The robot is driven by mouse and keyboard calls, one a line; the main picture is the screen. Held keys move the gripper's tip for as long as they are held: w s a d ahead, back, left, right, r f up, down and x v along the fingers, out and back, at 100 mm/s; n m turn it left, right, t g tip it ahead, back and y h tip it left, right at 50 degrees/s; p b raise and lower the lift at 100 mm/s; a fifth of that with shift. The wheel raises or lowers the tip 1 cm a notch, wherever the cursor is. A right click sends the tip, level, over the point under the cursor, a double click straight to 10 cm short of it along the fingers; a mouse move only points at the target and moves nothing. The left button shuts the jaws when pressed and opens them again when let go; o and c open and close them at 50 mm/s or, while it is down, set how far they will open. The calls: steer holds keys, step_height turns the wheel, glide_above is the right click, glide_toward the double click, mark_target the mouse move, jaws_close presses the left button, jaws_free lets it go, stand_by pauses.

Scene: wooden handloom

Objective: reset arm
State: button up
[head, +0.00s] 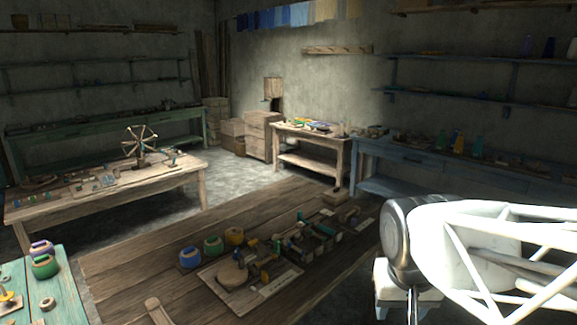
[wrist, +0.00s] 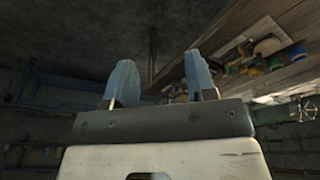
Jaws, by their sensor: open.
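My gripper (wrist: 162,82) shows in the wrist view with its two blue-grey fingers apart and nothing between them. The wooden table edge (wrist: 262,25) runs diagonally at the upper right of that view, with items on it close beyond the right finger. In the head view my white arm fills the lower right, to the right of the wooden table (head: 130,265); the fingers cannot be made out there.
The near table holds several round spools, among them a blue one (head: 190,257), a board (head: 225,290) and a sectioned tray of small parts (head: 315,238). A green table (head: 45,285) stands at the left. A blue bench (head: 400,163) stands behind my arm. Grey floor (head: 235,180) is free beyond.

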steer(key=shift+n, duration=0.5)
steer(key=s, duration=0.2)
steer(key=s+f, duration=0.1)
steer(key=s, duration=0.2)
steer(key=shift+s+d+f, duration=0.1)
steer(key=shift+s+f, duration=0.2)
steer(key=shift+c, duration=0.5)
stand_by(0.8)
